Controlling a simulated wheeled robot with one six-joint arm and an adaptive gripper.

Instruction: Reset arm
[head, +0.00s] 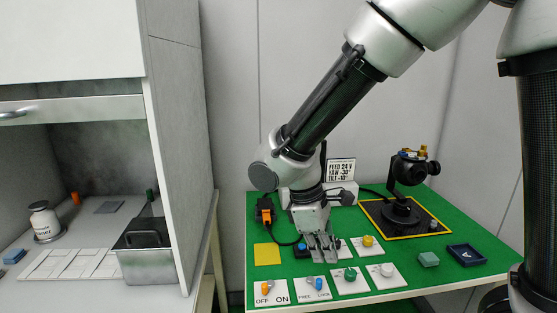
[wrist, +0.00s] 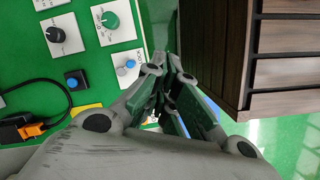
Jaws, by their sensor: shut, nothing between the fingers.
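My gripper (head: 322,246) hangs from my arm over the green table (head: 440,207) in the head view, fingers pointing down above the control panels. In the wrist view my gripper's fingers (wrist: 168,82) converge and are shut, with nothing held. Whether the fingertips touch a panel I cannot tell. Near them in the wrist view are a blue knob (wrist: 130,65), a blue push button (wrist: 75,79), a green knob (wrist: 110,19) and a black knob (wrist: 56,34). My gripper hides part of the panels in the head view.
A gimbal camera (head: 404,208) stands on a yellow-edged black mat at the back right. A blue tray (head: 467,254) and green block (head: 428,259) lie at right. A yellow square (head: 267,254) lies at left. A dark wooden unit (wrist: 210,45) fills the wrist view's right.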

